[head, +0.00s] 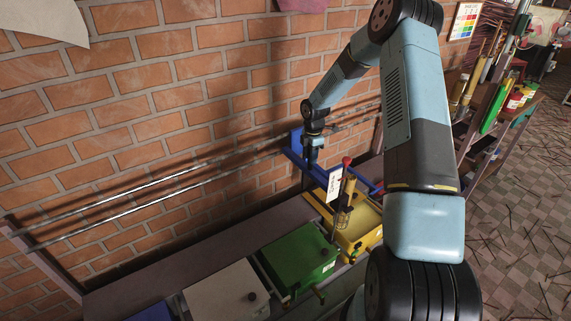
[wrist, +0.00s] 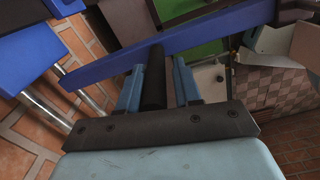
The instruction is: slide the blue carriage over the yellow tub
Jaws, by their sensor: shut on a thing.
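The blue carriage (head: 296,146) rides on two metal rails along the brick wall. Its blue frame reaches out from the wall, behind and above the yellow tub (head: 357,238); I cannot tell whether it is squarely over it. My gripper (head: 312,160) is at the carriage. In the wrist view my gripper (wrist: 156,85) has its two blue-grey fingers on either side of a dark upright handle, with a blue bar of the carriage (wrist: 200,38) just beyond. My arm hides part of the yellow tub's right side.
A green tub (head: 300,255), a white tub (head: 225,292) and a blue tub (head: 152,314) stand left of the yellow one on the bench. A red-knobbed lever (head: 346,161) and a white tag (head: 334,184) stand before the carriage. The rails (head: 150,190) are clear leftward.

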